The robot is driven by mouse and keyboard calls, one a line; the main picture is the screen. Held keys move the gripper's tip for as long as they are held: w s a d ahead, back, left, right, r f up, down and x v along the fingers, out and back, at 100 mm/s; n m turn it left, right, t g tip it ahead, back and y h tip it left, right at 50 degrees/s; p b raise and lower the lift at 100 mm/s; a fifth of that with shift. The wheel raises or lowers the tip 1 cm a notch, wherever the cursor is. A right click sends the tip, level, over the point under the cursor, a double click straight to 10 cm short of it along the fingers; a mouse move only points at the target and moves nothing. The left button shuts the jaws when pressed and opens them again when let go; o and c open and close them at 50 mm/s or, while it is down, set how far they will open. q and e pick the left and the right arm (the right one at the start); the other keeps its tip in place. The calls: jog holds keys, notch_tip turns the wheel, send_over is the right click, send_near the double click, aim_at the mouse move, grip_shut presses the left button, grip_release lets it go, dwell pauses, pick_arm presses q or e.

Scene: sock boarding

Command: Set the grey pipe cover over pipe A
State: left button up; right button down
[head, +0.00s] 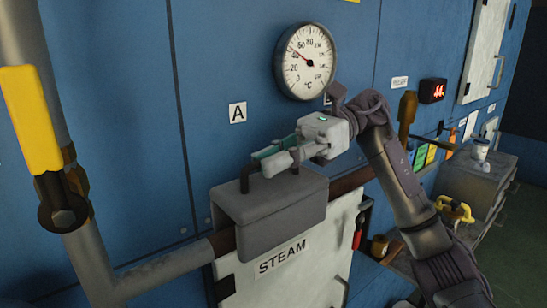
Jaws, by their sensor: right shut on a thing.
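The grey pipe cover (268,218) is a block with a dark handle on top, in the middle of the head view. My right gripper (272,162) is shut on that handle. The cover is in front of or over the middle of a horizontal pipe (222,242); brown pipe shows at both its left and right ends. I cannot tell whether the cover rests on the pipe. The label A (237,112) is on the blue wall above. My left gripper is not in view.
A round dial gauge (305,62) is on the wall above my right gripper. A white panel marked STEAM (283,257) is below the cover. A grey cabinet (472,188) stands at right.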

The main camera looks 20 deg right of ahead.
jog(key=shift+f+b, duration=1.15)
jog(key=shift+f, duration=0.25)
jog(key=c, duration=1.1)
grip_release()
jog(key=shift+c, duration=0.2)
jog(key=v, duration=1.2)
jog(key=shift+s, duration=0.1)
